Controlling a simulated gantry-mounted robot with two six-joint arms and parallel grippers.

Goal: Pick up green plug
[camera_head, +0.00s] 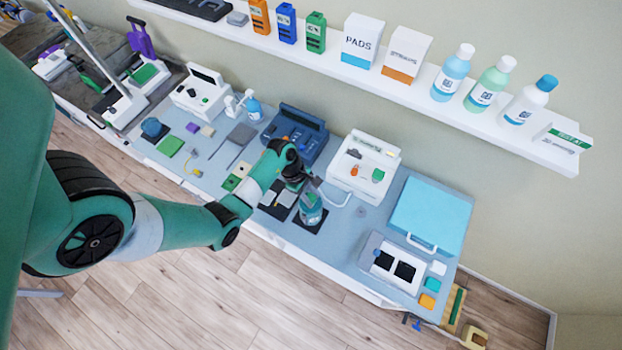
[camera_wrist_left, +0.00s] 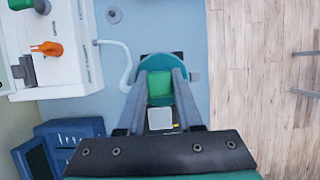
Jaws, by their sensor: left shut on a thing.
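My left gripper (camera_head: 298,184) is over the table, pointing down at a teal round object (camera_head: 312,212) on a black pad. In the left wrist view my two fingers (camera_wrist_left: 162,78) are closed on the sides of a green block (camera_wrist_left: 160,88), in front of the teal round object (camera_wrist_left: 165,62). I cannot tell whether this block is the plug or whether it is clear of the teal object. Another small green piece (camera_head: 377,175) sits on the white device (camera_head: 345,179), beside an orange piece (camera_head: 354,171); the orange piece also shows in the left wrist view (camera_wrist_left: 47,48). My right gripper is not in view.
A dark blue device (camera_head: 296,135) stands behind my gripper. A white curved hose (camera_wrist_left: 122,62) runs close beside my fingers. A light blue case (camera_head: 432,212) and a grey-white box (camera_head: 392,265) are to the right. A shelf (camera_head: 425,80) with bottles and boxes hangs above.

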